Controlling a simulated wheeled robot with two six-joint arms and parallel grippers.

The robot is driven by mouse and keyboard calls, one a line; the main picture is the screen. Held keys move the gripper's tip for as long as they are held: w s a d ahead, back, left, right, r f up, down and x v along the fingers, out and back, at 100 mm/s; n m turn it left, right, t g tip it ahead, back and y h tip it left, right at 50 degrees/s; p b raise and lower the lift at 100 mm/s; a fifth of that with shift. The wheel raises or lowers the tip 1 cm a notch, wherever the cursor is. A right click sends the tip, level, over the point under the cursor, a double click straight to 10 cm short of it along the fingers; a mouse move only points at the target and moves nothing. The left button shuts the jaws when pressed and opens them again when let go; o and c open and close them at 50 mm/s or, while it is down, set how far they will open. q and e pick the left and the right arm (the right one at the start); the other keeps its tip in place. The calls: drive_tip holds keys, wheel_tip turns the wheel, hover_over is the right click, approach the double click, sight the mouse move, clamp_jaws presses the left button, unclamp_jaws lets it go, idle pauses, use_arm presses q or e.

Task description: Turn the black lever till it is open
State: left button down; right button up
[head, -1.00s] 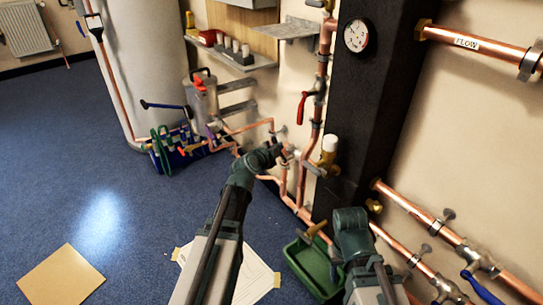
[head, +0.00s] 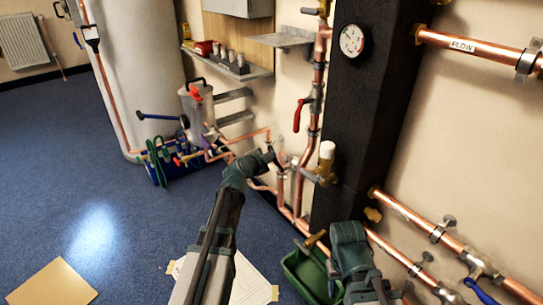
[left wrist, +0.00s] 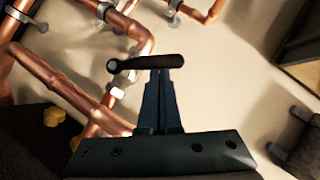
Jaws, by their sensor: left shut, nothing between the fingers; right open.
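The black lever (left wrist: 150,63) lies nearly level across the left wrist view, with its round pivot end at the left beside a copper pipe. My left gripper (left wrist: 162,78) is shut and empty, its fingertips at the lever's middle and right part. The lever overlaps the tips in the picture; I cannot tell whether they touch. In the head view my left gripper (head: 270,156) is at the copper pipes by the wall, and the lever is too small or hidden to make out there. My right gripper (head: 348,234) is open, low in front of the black column, its fingertips hard to see.
A red lever (head: 299,115) is on the upright pipe above my left gripper. A gauge (head: 352,39) is on the black column (head: 365,120). A green tray (head: 305,277) lies below. A blue tool tote (head: 165,165) stands left. Blue floor is open at left.

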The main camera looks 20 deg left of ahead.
use_arm(q)
drive_tip(key=shift+w+a, duration=0.1)
use_arm(e)
drive_tip(key=shift+r, duration=0.1)
use_arm(q)
drive_tip(key=w+a+f+n+g+h, duration=0.3)
drive_tip(key=n+g, duration=0.1)
drive_tip(key=n, duration=0.1)
drive_tip(key=shift+a+f+g+h+p, duration=0.3)
drive_tip(key=shift+a+f+h+p, duration=0.05)
drive_tip(key=shift+a+h+p, duration=0.05)
use_arm(e)
drive_tip(key=shift+r, duration=0.3)
use_arm(q)
drive_tip(key=shift+f, duration=0.1)
use_arm(e)
drive_tip(key=shift+f, duration=0.1)
idle(0.6)
